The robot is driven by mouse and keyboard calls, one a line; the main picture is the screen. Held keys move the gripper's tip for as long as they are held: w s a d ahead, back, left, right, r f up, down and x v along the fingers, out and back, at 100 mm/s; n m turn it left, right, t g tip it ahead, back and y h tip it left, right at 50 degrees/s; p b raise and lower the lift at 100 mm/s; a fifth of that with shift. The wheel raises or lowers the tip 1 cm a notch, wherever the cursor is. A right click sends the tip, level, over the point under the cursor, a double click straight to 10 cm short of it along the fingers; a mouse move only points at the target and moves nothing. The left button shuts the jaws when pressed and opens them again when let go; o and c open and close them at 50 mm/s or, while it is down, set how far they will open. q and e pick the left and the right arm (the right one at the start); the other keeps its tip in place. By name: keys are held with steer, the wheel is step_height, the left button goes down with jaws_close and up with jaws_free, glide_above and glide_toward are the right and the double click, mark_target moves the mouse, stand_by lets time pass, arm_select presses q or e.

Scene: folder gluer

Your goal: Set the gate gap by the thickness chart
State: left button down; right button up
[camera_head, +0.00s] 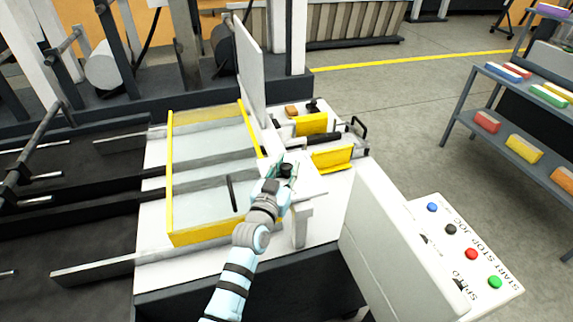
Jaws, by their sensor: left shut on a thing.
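My left gripper (286,174) reaches in from the bottom of the head view. It is shut on a small black knob (285,168) on the white deck of the machine. The fingers partly hide the knob. A clear guard with a yellow frame (168,190) stands just left of the gripper. Two yellow blocks (333,157) and (311,124) sit right of and beyond it. A tall white plate (247,65) stands behind, seen at a slant, and I cannot read anything on it. I cannot make out the gate gap. My right gripper is out of view.
A control panel (440,225) with blue, black, red and green buttons is at the lower right. A grey shelf (505,140) with coloured boxes stands at the right. Dark rails (100,180) run off to the left. Open floor (400,110) lies behind the machine.

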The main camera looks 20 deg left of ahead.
mark_target(285, 172)
arm_select(q)
steer(key=c, duration=1.3)
jaws_free()
steer(key=shift+s, duration=0.1)
steer(key=s, duration=0.7)
steer(key=shift+s+a, duration=0.2)
